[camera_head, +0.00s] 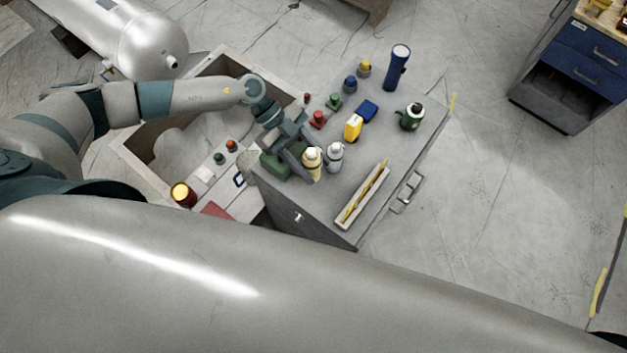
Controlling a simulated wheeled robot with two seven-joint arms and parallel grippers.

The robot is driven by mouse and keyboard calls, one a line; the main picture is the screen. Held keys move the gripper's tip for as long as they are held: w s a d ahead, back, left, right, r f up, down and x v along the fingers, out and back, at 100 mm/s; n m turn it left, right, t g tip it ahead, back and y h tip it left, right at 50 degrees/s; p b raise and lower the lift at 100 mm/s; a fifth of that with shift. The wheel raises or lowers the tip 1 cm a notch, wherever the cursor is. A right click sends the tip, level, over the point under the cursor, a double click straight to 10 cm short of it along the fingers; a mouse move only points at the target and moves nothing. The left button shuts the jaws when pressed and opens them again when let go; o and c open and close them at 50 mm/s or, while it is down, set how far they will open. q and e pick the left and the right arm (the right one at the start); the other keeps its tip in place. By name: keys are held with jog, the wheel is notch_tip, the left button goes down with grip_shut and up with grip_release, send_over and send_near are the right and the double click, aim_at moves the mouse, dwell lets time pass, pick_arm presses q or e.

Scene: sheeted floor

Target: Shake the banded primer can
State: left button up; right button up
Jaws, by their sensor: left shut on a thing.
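My left arm comes in from the left, and its gripper (301,157) is low over the near left part of the grey cabinet top. It is shut on a cream spray can (313,164) with a pale cap, which looks upright. The fingers partly hide the can's side, and I cannot tell whether its base touches the top. A grey-white can (335,158) stands close to its right. A dark green can with a pale band (411,117) stands apart near the right edge. My right gripper is not in view.
The cabinet top (385,150) also holds a wooden tray (352,206) with a yellow stick, a blue torch (397,68), a yellow box (353,127) and several small coloured items. A blue drawer unit (580,65) stands far right.

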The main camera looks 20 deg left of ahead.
aim_at(310, 149)
pick_arm(q)
notch_tip(310, 149, up, 7)
jog(key=shift+r, duration=0.1)
jog(key=shift+s, duration=0.2)
notch_tip(310, 149, down, 7)
jog(key=shift+w+f, duration=0.1)
jog(key=shift+f, duration=0.1)
jog(key=shift+w+r, duration=0.1)
jog(key=shift+r, duration=0.05)
notch_tip(310, 149, up, 7)
jog(key=shift+f, duration=0.15)
notch_tip(310, 149, down, 7)
jog(key=shift+d, duration=0.1)
notch_tip(310, 149, up, 7)
jog(key=shift+r, duration=0.2)
jog(key=f, duration=0.7)
jog(key=shift+s+f, duration=0.1)
jog(key=shift+s, duration=0.1)
jog(key=shift+w, duration=0.2)
notch_tip(310, 149, up, 7)
jog(key=shift+s+r, duration=0.1)
jog(key=shift+r, duration=0.05)
jog(key=shift+s+f, duration=0.1)
jog(key=shift+f, duration=0.1)
notch_tip(310, 149, down, 7)
jog(key=shift+r, duration=0.15)
